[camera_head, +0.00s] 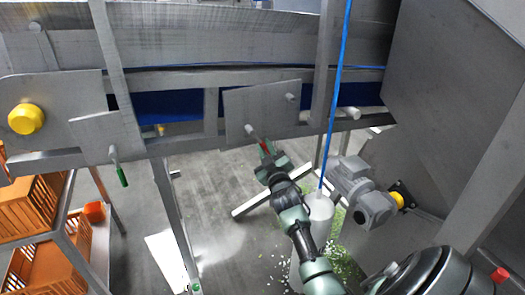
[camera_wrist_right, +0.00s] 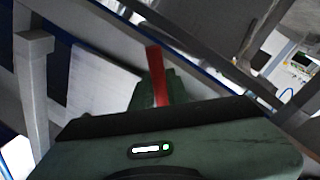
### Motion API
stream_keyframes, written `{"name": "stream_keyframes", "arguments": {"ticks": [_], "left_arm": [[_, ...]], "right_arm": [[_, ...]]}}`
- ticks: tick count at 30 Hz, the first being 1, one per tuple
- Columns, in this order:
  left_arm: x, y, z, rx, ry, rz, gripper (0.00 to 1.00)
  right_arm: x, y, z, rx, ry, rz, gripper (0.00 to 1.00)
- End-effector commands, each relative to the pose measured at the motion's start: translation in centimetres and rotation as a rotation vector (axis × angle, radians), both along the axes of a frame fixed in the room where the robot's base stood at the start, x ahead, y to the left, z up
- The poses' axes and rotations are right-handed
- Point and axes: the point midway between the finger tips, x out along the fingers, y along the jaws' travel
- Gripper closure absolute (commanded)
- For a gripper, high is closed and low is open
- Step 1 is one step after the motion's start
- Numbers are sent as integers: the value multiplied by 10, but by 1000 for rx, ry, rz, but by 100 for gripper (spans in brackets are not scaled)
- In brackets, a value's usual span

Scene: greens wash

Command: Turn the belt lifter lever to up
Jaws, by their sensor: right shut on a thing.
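A lever with a red handle (camera_head: 264,147) sits on a grey metal plate (camera_head: 262,106) on the side of the conveyor frame. It points down and to the right from its pivot, a short pin at the plate's lower edge. My right gripper (camera_head: 268,153) reaches up from below and is shut on the red handle, hiding part of it. In the right wrist view the red handle (camera_wrist_right: 157,75) stands between the green fingers (camera_wrist_right: 155,92), with the plate (camera_wrist_right: 100,82) behind it. My left gripper is not in view.
A second lever with a green handle (camera_head: 121,175) hangs from the left plate. A yellow knob (camera_head: 26,118) is further left, above orange crates (camera_head: 40,212). A blue cable (camera_head: 334,95) hangs just right of my gripper, near a grey motor (camera_head: 362,193).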

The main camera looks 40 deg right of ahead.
Motion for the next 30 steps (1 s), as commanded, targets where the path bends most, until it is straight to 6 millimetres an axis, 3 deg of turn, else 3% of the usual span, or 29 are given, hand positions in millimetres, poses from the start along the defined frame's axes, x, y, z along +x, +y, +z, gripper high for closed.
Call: {"name": "stream_keyframes", "arguments": {"ticks": [16, 17, 18, 30], "left_arm": [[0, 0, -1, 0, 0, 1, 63], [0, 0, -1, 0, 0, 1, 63], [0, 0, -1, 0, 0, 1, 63], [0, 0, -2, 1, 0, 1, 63]], "right_arm": [[-1, -2, 0, -28, 11, 0, 100], [-1, -2, 0, -28, 11, 0, 76], [-1, -2, 0, -27, 11, 0, 65], [-5, 1, 0, -26, 9, 1, 63]]}}
